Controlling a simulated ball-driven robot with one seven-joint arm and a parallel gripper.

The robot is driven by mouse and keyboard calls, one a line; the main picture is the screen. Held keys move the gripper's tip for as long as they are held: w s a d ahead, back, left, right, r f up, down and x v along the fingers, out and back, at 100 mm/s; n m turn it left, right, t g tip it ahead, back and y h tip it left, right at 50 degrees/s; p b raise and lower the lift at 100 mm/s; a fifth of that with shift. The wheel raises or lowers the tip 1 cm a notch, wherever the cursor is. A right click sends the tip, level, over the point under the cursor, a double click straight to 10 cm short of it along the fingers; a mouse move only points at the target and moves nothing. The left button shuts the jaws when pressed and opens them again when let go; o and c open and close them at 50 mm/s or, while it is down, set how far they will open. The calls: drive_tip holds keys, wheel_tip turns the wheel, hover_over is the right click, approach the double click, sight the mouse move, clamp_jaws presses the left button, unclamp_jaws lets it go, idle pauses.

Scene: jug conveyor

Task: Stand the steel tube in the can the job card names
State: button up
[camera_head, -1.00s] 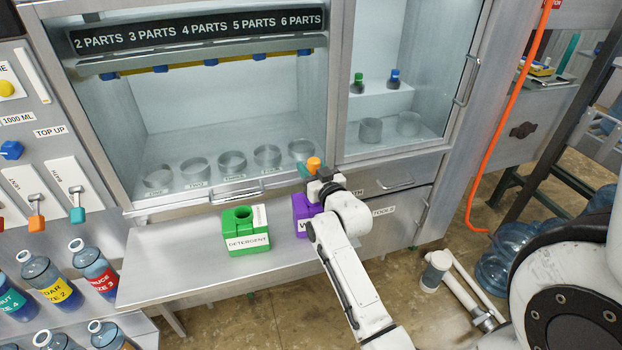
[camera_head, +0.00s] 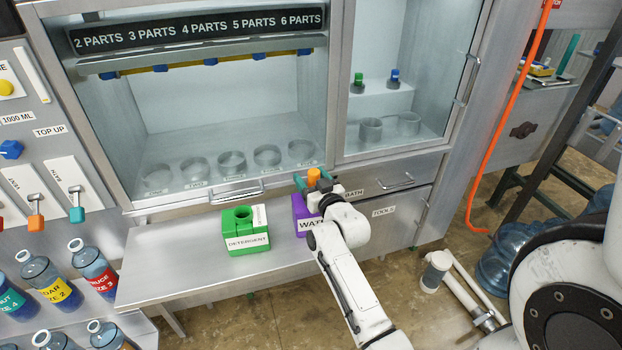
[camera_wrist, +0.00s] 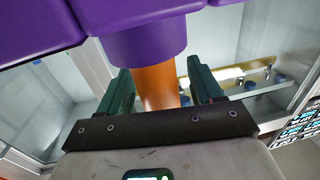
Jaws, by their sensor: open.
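An orange tube (camera_head: 313,175) stands upright in the collar of the purple can (camera_head: 299,207) on the steel bench; the can's label is partly hidden and starts "WAT". In the wrist view the orange tube (camera_wrist: 157,88) runs into the purple collar (camera_wrist: 145,40). My gripper (camera_head: 313,183) is open, with a green finger on each side of the tube and small gaps beside it. The green can (camera_head: 245,240) labelled DETERGENT stands to the left with an open, empty-looking neck. No other tube that is clearly steel shows, and I cannot make out a job card.
Behind the bench (camera_head: 180,263) stands a glass-fronted cabinet with several clear beakers (camera_head: 232,162) inside. Drawers marked BATH and TOOLS lie right of my gripper. Labelled bottles (camera_head: 95,265) stand at the left. An orange hose (camera_head: 492,130) hangs at the right. The bench's left part is clear.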

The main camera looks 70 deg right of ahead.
drive_tip(key=shift+r, duration=0.25)
drive_tip(key=b+v, duration=0.3)
drive_tip(key=v, duration=0.8)
drive_tip(key=w+a+f+n+g+y, duration=0.1)
drive_tip(key=a+f+n+g+y, duration=0.1)
drive_tip(key=a+f+y, duration=0.5)
drive_tip(key=w+a+f+n+g+y, duration=0.2)
drive_tip(key=a+f+n, duration=0.15)
drive_tip(key=a, duration=0.65)
drive_tip(key=s+a+f+n+g+y, duration=0.2)
drive_tip(key=s+a+f+g, duration=0.2)
drive_tip(key=s+a+g, duration=0.4)
drive_tip(key=s+a, duration=0.3)
drive_tip(key=s, duration=0.1)
drive_tip(key=shift+s+a+f+y, duration=0.2)
drive_tip(key=shift+s+a+y, duration=0.2)
drive_tip(key=shift+c, duration=0.3)
